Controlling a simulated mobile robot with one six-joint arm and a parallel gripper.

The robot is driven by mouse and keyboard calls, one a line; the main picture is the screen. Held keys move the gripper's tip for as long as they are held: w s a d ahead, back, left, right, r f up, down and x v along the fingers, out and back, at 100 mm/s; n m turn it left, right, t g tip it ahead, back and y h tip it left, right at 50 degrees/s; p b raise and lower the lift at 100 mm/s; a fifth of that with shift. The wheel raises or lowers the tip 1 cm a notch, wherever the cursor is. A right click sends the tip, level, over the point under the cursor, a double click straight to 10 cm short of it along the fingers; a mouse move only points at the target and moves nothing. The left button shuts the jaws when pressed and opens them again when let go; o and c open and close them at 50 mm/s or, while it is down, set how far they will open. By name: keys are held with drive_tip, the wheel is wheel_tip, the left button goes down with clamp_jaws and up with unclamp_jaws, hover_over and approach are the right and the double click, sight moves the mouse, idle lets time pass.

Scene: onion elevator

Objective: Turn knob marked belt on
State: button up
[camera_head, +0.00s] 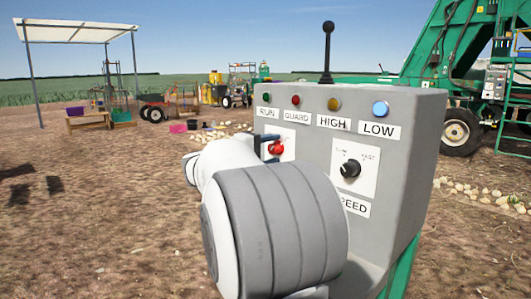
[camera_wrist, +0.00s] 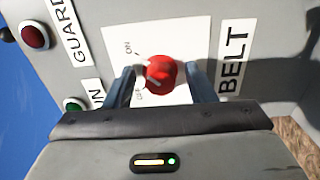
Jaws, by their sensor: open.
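The red belt knob (camera_wrist: 160,76) sits on a white plate (camera_wrist: 178,40) marked ON and OFF, beside the BELT label (camera_wrist: 233,62) in the wrist view. A pale mark shows on the knob's left side; I cannot tell exactly which setting it points to. My gripper (camera_wrist: 159,70) is open, with one blue-grey finger on each side of the knob and visible gaps between. In the head view the knob (camera_head: 276,149) shows beside my gripper (camera_head: 267,146), and my arm hides the BELT label and part of the plate.
The grey control box (camera_head: 405,170) also carries a black SPEED knob (camera_head: 350,169) to the right, with RUN, GUARD, HIGH and LOW lights above. Green machinery (camera_head: 440,60) stands behind at right; open dirt lies left.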

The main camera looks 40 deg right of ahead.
drive_tip(key=a+p, duration=0.1)
drive_tip(key=a, duration=0.6)
drive_tip(key=shift+s+a, duration=0.3)
drive_tip(key=shift+a, duration=0.05)
